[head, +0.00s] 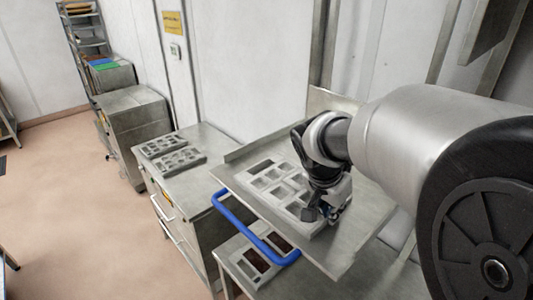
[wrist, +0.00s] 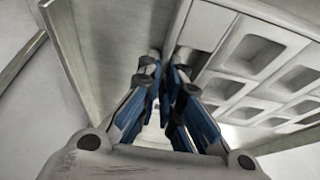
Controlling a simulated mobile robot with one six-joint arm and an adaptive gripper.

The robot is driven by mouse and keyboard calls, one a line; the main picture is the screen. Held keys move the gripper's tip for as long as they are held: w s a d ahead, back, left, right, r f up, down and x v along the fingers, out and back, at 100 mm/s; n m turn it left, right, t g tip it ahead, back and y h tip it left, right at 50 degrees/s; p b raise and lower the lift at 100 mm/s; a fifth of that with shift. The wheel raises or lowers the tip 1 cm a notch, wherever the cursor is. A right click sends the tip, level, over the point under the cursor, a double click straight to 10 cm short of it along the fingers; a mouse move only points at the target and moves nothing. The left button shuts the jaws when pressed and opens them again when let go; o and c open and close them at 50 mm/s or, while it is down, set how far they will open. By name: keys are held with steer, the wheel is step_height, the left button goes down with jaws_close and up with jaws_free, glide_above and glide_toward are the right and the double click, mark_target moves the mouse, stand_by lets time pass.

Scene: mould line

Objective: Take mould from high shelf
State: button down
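A light grey mould (head: 274,181) with rows of square cavities lies on a raised metal shelf (head: 345,225) with a blue handle at its front. My gripper (head: 318,212) is over the right end of this mould and hides part of it. In the wrist view the mould (wrist: 262,45) fills the upper right, its cavities facing the camera. My blue-padded fingers (wrist: 167,78) are close together at the near edge of the mould. Whether they touch or clamp that edge is not clear.
A blue handle (head: 250,228) runs along the shelf's front. More moulds with dark brown cavities (head: 257,260) lie on a lower surface beneath. Two grey moulds (head: 178,160) lie on a cabinet (head: 203,140) to the left. The wall is close behind. Open floor (head: 70,210) is at left.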

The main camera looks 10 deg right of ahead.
steer(key=shift+r, duration=0.1)
stand_by(0.6)
step_height(320, 180, up, 24)
steer(key=p, duration=0.5)
steer(key=shift+p, duration=0.35)
